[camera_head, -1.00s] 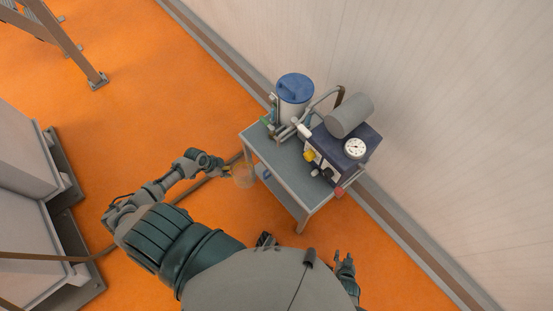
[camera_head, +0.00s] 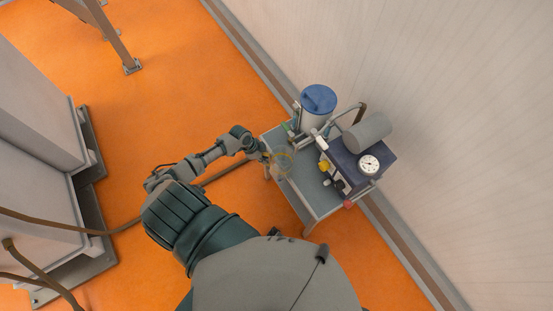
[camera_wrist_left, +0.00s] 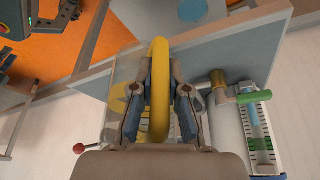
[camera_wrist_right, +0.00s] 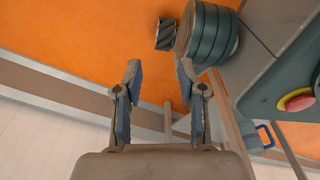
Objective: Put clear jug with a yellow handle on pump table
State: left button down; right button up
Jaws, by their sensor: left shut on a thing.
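The clear jug (camera_head: 282,163) is faint in the head view and overlaps the near left part of the pump table's grey top (camera_head: 316,196). I cannot tell whether it touches the top. Its yellow handle (camera_wrist_left: 160,105) fills the middle of the left wrist view, with the see-through body beside and behind the fingers. My left gripper (camera_head: 267,157) is shut on the handle; its fingers (camera_wrist_left: 161,68) sit on both sides of it. The table top also shows in the left wrist view (camera_wrist_left: 215,52). My right gripper (camera_wrist_right: 157,75) is open and empty, away from the jug.
On the table stand a blue-lidded canister (camera_head: 318,104), a dark pump box with a gauge (camera_head: 369,164), a grey cylinder (camera_head: 367,132) and pipes. The table's left front area is bare. A wall (camera_head: 440,110) rises behind. Grey cabinets (camera_head: 35,150) stand at left.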

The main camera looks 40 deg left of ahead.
aim_at(276, 159)
pick_arm(q)
jog(key=w+d, duration=0.1)
jog(key=d, duration=0.1)
jog(key=w+d, duration=0.2)
jog(key=shift+r, duration=0.1)
jog(key=shift+x, duration=0.85)
jog(key=shift+s+a, duration=0.1)
jog(key=shift+a, duration=0.05)
jog(key=c, duration=1.2)
grip_release()
pick_arm(e)
jog(key=shift+w+a+r, duration=0.1)
jog(key=shift+w, duration=0.2)
pick_arm(q)
jog(key=p+v, duration=0.2)
jog(key=v, duration=1)
pick_arm(e)
jog(key=s+d+f, duration=0.1)
jog(key=s, duration=0.5)
jog(key=shift+d+f, duration=0.15)
